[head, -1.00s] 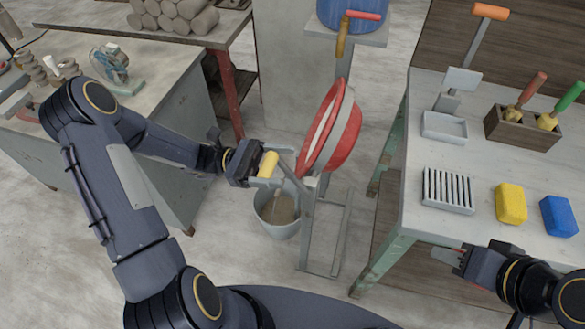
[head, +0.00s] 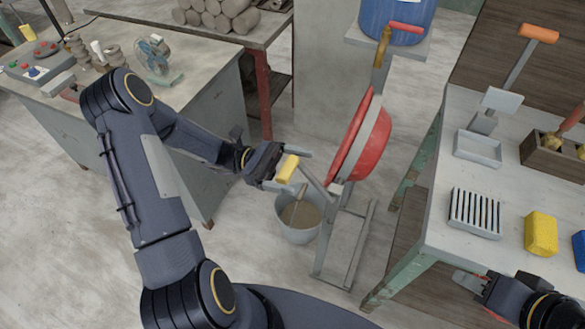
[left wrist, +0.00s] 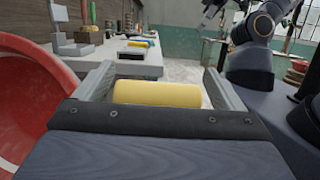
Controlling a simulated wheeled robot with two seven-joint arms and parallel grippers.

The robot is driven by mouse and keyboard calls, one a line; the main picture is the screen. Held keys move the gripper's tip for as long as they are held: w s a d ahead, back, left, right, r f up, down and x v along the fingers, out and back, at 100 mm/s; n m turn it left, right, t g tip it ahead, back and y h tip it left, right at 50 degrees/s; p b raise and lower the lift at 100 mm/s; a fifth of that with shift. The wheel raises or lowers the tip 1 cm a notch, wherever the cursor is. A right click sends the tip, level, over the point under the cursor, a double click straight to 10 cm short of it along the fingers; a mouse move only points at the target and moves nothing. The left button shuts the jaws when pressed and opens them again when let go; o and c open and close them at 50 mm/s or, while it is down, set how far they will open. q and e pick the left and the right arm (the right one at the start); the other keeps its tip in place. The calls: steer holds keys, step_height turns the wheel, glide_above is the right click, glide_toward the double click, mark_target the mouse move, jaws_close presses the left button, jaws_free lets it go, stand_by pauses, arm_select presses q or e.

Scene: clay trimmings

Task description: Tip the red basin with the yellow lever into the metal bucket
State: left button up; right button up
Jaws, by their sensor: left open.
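The red basin (head: 372,145) hangs steeply tilted on a grey stand (head: 340,235), its open side facing left. Its red surface and pale rim also fill the left of the left wrist view (left wrist: 28,105). A grey lever arm runs from the stand to a yellow lever grip (head: 288,169). My left gripper (head: 292,167) is open, its fingers on either side of the yellow grip, which lies between them in the left wrist view (left wrist: 157,94). The metal bucket (head: 300,236) stands on the floor below, with brownish contents. My right gripper (head: 470,283) is low at the right; its opening is unclear.
A blue drum (head: 398,18) stands behind the basin. A workbench (head: 110,110) with a fan (head: 153,56) is at the left.

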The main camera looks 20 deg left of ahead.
arm_select(q)
steer(key=b+v, duration=0.1)
steer(key=v, duration=0.6)
steer(key=shift+a, duration=0.35)
stand_by(2.5)
